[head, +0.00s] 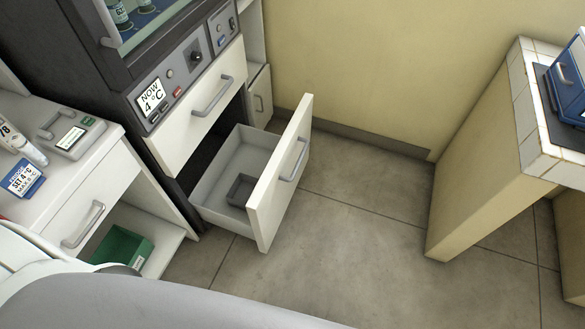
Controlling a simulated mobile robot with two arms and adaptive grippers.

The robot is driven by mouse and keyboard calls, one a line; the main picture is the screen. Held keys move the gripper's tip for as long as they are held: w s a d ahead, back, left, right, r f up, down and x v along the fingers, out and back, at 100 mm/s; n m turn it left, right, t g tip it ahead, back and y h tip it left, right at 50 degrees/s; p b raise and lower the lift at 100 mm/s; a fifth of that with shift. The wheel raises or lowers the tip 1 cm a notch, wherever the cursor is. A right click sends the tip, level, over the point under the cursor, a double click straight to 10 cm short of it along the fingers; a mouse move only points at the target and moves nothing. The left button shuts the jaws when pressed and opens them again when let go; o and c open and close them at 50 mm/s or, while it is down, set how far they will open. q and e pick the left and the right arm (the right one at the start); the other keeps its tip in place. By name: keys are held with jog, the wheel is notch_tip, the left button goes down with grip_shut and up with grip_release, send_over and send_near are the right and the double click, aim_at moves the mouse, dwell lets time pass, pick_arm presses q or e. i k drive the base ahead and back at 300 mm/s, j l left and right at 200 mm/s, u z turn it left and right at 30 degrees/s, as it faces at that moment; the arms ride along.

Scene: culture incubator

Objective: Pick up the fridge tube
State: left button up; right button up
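A fridge-like cabinet with a "NOW 4 °C" display (151,97) stands at the upper left. Behind its glass, labelled tubes (120,14) show at the top edge, cut off by the frame. A white tube-like item marked "78" (22,146) lies on the left counter, beside a blue card (23,178) reading "SET 4 °C". I cannot tell which of these is the fridge tube. Neither of my grippers is in view.
A green bin (122,248) sits on the low left shelf. A tiled counter (532,125) with a blue case (567,80) stands right. The floor between is clear.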

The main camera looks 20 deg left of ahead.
aim_at(17, 140)
jog(key=u, duration=2.25)
